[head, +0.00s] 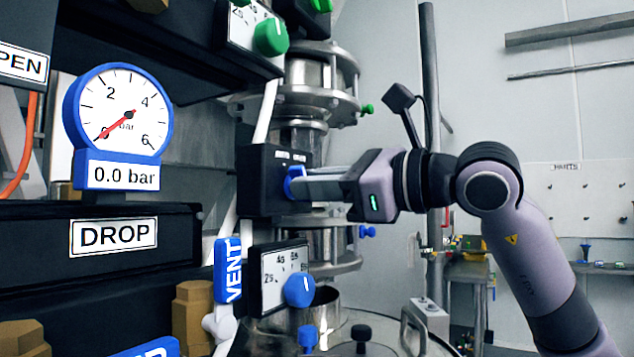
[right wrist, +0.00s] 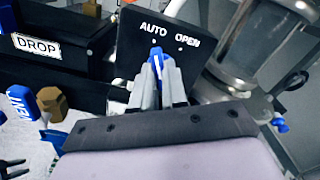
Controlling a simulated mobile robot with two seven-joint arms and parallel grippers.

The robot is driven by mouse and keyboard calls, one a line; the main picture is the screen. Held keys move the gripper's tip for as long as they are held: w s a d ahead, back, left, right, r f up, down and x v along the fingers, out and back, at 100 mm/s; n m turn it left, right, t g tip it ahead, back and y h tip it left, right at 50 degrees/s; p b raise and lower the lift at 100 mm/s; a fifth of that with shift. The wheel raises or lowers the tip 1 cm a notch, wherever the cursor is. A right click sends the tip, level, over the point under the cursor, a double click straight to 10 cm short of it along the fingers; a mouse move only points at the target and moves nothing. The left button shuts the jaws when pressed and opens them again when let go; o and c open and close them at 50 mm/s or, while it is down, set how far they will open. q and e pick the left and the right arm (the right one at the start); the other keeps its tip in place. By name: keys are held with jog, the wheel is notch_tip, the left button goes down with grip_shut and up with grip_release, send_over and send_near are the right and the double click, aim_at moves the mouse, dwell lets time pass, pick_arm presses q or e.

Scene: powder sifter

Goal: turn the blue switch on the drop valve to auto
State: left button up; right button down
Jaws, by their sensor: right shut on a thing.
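The blue switch (head: 293,184) sits on the black drop valve box (head: 262,165) in the middle of the head view. My right gripper (head: 300,183) comes in from the right and is shut on the switch. In the right wrist view the fingers close around the blue switch (right wrist: 157,58), just below the labels AUTO and OPEN on the box's black face (right wrist: 130,45). The fingers hide part of the switch. Its pointer looks nearly upright between the labels, and I cannot tell its exact setting. My left gripper is not in view.
A blue-rimmed gauge (head: 120,120) reading 0.0 bar stands above the DROP sign (head: 113,236). A blue VENT handle (head: 228,268) and a dial box with a blue knob (head: 299,290) sit below the switch. A green knob (head: 270,36) is above. Metal pipework stands close behind.

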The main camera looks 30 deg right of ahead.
jog(key=shift+n, duration=0.4)
jog(key=c, duration=1.2)
grip_release()
jog(key=shift+o, duration=0.2)
jog(key=b+v, duration=0.1)
jog(key=v, duration=0.6)
jog(key=shift+b, duration=0.35)
